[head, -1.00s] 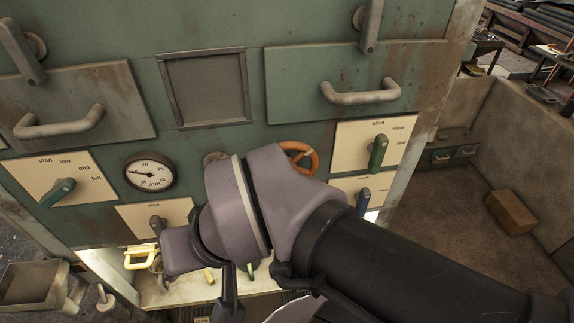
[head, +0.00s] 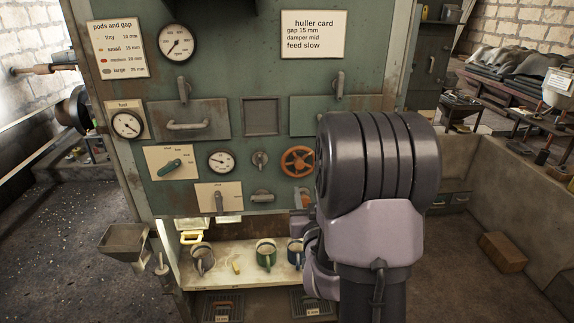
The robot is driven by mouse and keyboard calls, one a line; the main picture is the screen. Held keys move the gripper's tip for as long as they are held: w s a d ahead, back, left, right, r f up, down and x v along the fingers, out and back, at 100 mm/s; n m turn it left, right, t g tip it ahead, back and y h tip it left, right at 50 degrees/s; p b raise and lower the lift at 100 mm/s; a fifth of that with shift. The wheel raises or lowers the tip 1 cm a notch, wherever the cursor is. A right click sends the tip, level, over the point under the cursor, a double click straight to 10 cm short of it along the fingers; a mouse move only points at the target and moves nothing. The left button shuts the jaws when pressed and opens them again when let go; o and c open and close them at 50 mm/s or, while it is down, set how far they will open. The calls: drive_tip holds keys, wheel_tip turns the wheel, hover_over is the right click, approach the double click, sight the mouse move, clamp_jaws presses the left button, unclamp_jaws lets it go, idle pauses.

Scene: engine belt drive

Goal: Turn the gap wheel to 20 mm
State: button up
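The gap wheel is most likely the orange spoked handwheel (head: 298,161) on the green machine front, just left of my raised arm. A small round mm dial (head: 221,161) sits to its left; its needle points leftward, but the exact reading is too small to tell. A grey round knob (head: 260,159) lies between dial and wheel. My arm stands large in front of the right part of the panel. My gripper's fingers are hidden or out of the picture, so I cannot see them on the wheel.
A green lever (head: 172,164) and a grey lever (head: 219,203) are on cream plates. The huller card (head: 314,35) reads gap 15 mm; the pods and gap card (head: 118,48) hangs left. Mugs, including a green one (head: 266,254), stand on the shelf below. My arm hides the panel's right side.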

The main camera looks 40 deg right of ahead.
sight(300, 165)
drive_tip(key=p+x, duration=0.1)
drive_tip(key=x, duration=1.5)
drive_tip(key=shift+a+p, duration=0.15)
drive_tip(key=shift+p, duration=0.2)
drive_tip(key=shift+c, duration=0.3)
clamp_jaws()
